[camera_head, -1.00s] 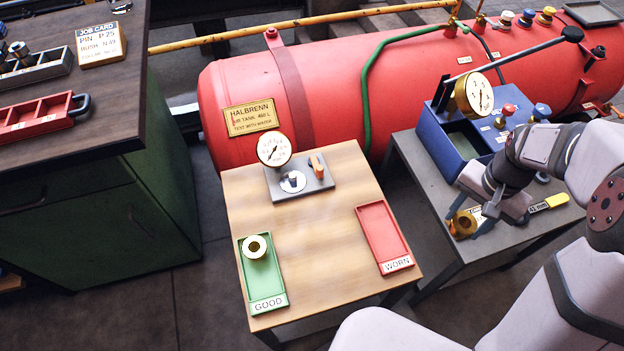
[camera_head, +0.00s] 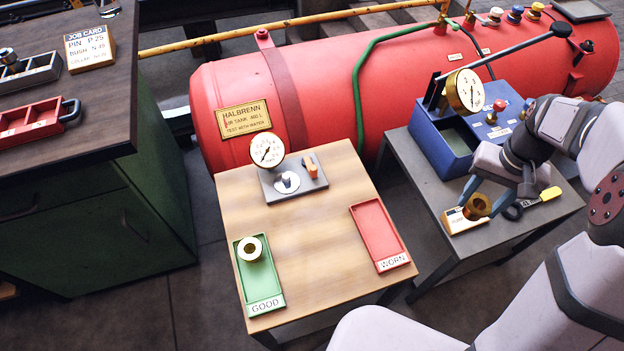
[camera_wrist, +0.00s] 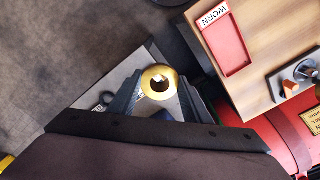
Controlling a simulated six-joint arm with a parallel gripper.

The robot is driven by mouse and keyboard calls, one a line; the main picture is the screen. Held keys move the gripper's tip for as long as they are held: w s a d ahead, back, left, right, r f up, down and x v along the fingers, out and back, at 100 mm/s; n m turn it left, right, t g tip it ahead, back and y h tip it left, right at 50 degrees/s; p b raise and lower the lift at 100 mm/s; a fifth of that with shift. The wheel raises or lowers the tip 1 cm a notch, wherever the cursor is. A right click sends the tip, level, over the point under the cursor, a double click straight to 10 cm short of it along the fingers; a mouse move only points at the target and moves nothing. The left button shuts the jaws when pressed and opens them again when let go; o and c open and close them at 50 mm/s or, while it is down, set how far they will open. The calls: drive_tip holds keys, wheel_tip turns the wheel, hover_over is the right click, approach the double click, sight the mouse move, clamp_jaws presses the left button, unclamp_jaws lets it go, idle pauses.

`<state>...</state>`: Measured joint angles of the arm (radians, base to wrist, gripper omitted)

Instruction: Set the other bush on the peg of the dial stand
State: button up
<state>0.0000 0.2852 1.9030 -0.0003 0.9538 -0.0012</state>
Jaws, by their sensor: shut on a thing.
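My gripper (camera_head: 489,198) is shut on a brass bush (camera_head: 477,206), held above the grey side table on the right. The bush, with its round bore, also shows between my fingers in the wrist view (camera_wrist: 158,82). Another bush (camera_head: 250,248), pale-faced with a brass bore, sits in the green GOOD tray (camera_head: 263,299).
A red WORN tray (camera_head: 379,232) lies empty on the wooden table (camera_head: 320,270). A red tank (camera_head: 330,85) runs behind.

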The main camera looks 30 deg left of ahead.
idle(0.4)
drive_tip(key=shift+a+r, duration=0.25)
drive_tip(key=shift+a, duration=0.25)
drive_tip(key=s+a+f+n+p, duration=0.3)
drive_tip(key=a, duration=0.8)
drive_tip(key=s+a+f+n+p, duration=0.3)
drive_tip(key=s+a+n+p, duration=0.1)
drive_tip(key=a, duration=0.8)
drive_tip(key=s+a+f+n+p, duration=0.3)
drive_tip(key=a, duration=0.8)
drive_tip(key=w+a+r+n, duration=0.1)
drive_tip(key=w+a+r, duration=0.4)
drive_tip(key=a, duration=0.5)
drive_tip(key=shift+w+a+r+n, duration=0.15)
drive_tip(key=shift+w+a+n, duration=0.2)
drive_tip(key=shift+w, duration=0.3)
drive_tip(key=shift+f, duration=0.25)
